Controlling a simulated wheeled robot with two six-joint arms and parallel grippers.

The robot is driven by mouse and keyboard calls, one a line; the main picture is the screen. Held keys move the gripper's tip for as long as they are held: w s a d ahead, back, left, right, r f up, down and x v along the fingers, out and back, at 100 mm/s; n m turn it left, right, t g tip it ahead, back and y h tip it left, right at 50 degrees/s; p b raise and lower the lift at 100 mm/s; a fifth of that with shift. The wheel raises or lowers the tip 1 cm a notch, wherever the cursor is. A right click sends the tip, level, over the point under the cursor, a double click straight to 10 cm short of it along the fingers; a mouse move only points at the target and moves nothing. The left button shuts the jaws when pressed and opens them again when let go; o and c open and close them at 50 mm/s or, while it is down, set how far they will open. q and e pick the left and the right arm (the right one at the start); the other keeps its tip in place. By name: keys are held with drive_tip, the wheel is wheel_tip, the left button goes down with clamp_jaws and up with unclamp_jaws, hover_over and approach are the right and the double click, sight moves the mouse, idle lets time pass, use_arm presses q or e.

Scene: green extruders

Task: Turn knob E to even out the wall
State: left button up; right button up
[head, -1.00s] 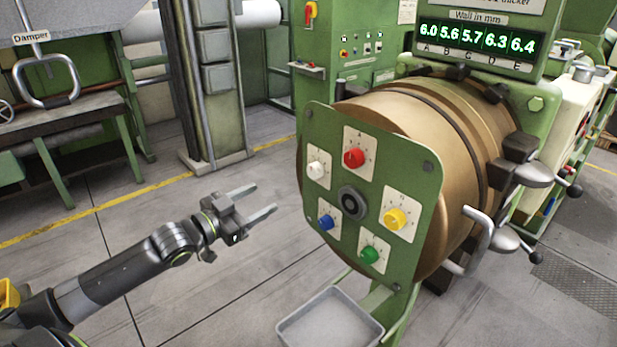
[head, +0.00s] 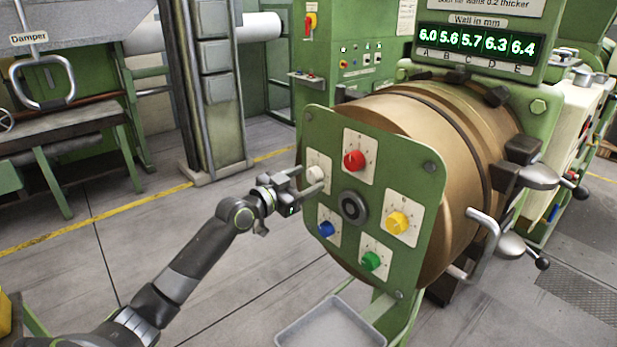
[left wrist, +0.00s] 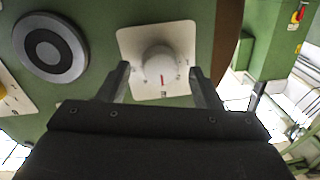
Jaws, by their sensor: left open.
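A green panel (head: 385,150) carries red (head: 354,160), yellow (head: 397,222), green (head: 371,260), blue (head: 326,228) and white (head: 317,174) knobs on cream plates around a dark central boss (head: 352,207). In the left wrist view the white knob (left wrist: 160,66) has a red pointer mark and a letter that looks like E below it. My left gripper (head: 309,181) is open at the white knob. Its fingers stand either side of the knob's near part; I cannot tell whether they touch it. The wall display (head: 476,42) reads 6.0, 5.6, 5.7, 6.3, 6.4 above letters A to E.
The panel stands before a large bronze drum (head: 450,130) with clamp handles on its right. A grey tray (head: 330,325) is below the panel. A grey column (head: 210,90) and a bench (head: 70,115) stand at the back left.

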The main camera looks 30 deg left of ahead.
use_arm(q)
drive_tip(key=shift+x, duration=0.8)
drive_tip(key=c, duration=1)
drive_tip(key=shift+f+m+b, duration=0.2)
drive_tip(key=shift+m+b, duration=0.1)
drive_tip(key=shift+b, duration=0.45)
drive_tip(key=m+b, duration=0.5)
drive_tip(key=b, duration=0.5)
drive_tip(key=shift+f, duration=0.15)
drive_tip(key=shift+m+b, duration=1.2)
drive_tip(key=shift+b, duration=0.15)
drive_tip(key=shift+r, duration=0.25)
drive_tip(key=o, duration=1)
